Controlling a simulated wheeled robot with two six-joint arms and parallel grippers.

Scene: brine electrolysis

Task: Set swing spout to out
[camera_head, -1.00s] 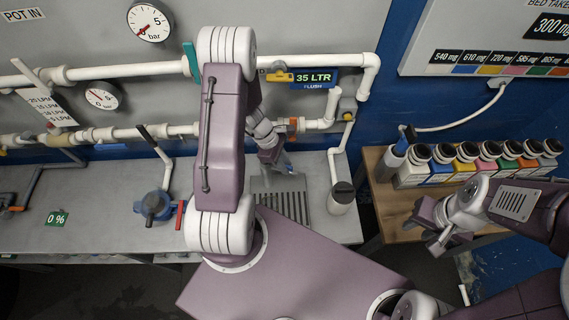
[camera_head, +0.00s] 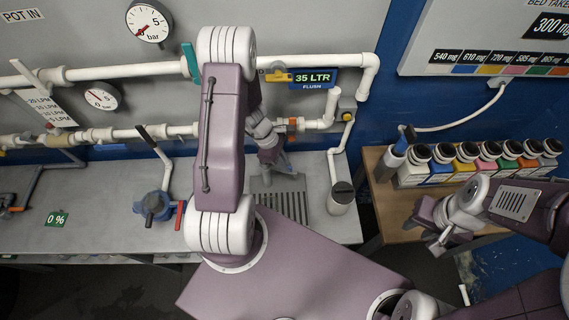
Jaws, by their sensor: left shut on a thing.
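My left gripper (camera_head: 271,160) is in the middle of the view, low over the slotted drain grate (camera_head: 292,204) and partly behind my own arm. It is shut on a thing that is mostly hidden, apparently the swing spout. The spout's outline and angle cannot be made out. An orange fitting (camera_head: 292,125) on the white pipe shows just above and right of this gripper.
Several coloured-label bottles (camera_head: 466,165) stand on the wooden bench (camera_head: 388,203). A blue valve (camera_head: 153,206) with a red handle sits left of my arm. The left metal worktop (camera_head: 100,215) is mostly clear.

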